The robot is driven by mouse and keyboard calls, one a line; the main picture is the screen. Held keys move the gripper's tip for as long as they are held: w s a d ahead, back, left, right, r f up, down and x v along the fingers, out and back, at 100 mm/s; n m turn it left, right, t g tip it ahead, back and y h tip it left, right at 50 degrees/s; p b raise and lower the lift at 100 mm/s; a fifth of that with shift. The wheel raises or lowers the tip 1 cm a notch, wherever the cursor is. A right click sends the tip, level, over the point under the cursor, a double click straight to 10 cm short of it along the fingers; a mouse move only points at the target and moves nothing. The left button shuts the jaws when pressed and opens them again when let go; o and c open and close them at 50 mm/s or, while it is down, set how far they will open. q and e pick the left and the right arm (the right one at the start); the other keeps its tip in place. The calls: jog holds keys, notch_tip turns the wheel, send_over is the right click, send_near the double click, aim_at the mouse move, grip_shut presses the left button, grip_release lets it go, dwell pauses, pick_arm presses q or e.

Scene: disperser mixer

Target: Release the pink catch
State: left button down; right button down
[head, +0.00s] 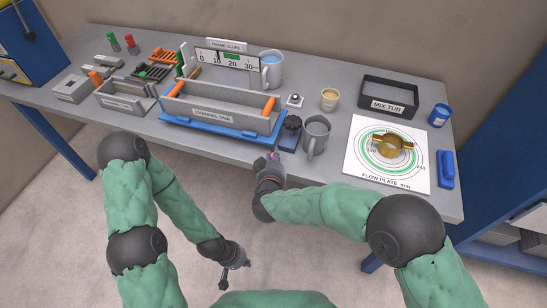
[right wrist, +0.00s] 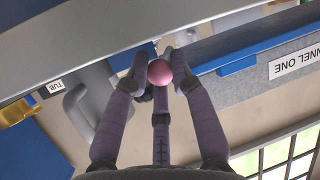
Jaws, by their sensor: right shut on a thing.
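The pink catch shows as a round pink knob (right wrist: 159,72) between the fingertips of my right gripper (right wrist: 156,75) in the right wrist view. The gripper is shut on it. What the catch is fixed to is mostly hidden by the fingers. My left gripper (head: 235,264) hangs low over the floor, away from the table, with its fingers apart and empty.
The trough labelled CHANNEL ONE (head: 215,112) sits in a blue tray (head: 196,124). The flow plate (head: 359,172) with a brass ring (head: 393,146) lies right, before the mix tub (head: 389,94).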

jog(key=shift+w+d+r+n+y, duration=0.2)
jog(key=shift+d+n+y, duration=0.15)
jog(key=shift+y, duration=0.25)
jog(key=shift+d+n+y, duration=0.15)
jog(key=shift+n+y, duration=0.4)
jog(key=shift+y, duration=0.05)
jog(key=shift+w+d+r+n+y+b, duration=0.1)
jog(key=shift+w+d+n+y+b, duration=0.1)
jog(key=shift+n+y+b, duration=0.5)
jog(key=shift+w+d+n+y+b, duration=0.1)
jog(key=shift+d+n+y+b, duration=0.1)
jog(key=shift+n+y+b, duration=0.5)
jog(key=c, duration=1.3)
grip_release()
jog(key=shift+c, duration=0.2)
jog(key=shift+s+g, duration=0.1)
jog(key=shift+g, duration=0.2)
jog(key=shift+s, duration=0.1)
jog(key=v, duration=1.1)
jog(key=shift+s, duration=0.4)
